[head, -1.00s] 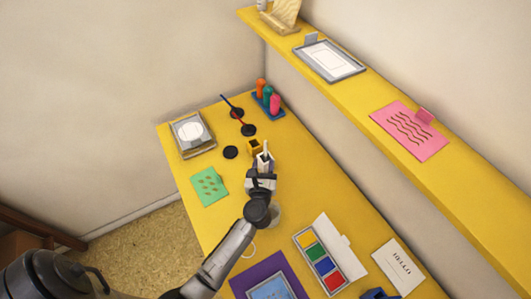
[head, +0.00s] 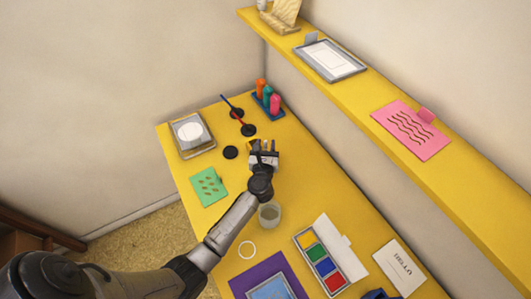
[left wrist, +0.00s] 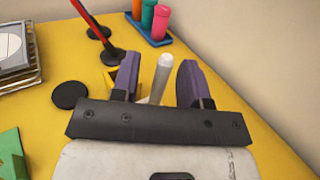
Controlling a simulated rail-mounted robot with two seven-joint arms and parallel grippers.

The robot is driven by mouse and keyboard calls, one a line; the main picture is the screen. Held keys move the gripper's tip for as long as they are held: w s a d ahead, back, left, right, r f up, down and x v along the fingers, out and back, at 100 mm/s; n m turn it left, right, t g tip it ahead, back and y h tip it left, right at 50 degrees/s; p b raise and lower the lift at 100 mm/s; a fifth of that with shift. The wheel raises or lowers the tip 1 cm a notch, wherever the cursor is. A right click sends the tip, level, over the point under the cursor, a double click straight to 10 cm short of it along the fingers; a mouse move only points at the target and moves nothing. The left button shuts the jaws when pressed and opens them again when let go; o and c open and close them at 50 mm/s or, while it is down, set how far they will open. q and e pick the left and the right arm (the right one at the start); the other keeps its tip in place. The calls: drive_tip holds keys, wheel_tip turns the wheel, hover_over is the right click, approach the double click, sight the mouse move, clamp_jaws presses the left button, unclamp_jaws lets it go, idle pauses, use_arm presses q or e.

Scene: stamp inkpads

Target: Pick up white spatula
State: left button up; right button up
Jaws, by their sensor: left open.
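The white spatula shows in the left wrist view as a pale upright handle (left wrist: 161,75) with a rounded top, tilted slightly. It stands between the two purple-grey fingers of my left gripper (left wrist: 158,70), with a gap on each side. My right gripper is not in view.
Black discs, one with a red-handled tool (head: 248,130), and a blue rack of coloured bottles (head: 275,104) lie beyond. A cup (head: 269,216) stands under my forearm. A green card (head: 208,187), silver tray (head: 191,151) and paint box (head: 312,281) lie around. A yellow shelf (head: 366,97) runs along the wall.

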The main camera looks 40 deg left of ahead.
use_arm(q)
clamp_jaws()
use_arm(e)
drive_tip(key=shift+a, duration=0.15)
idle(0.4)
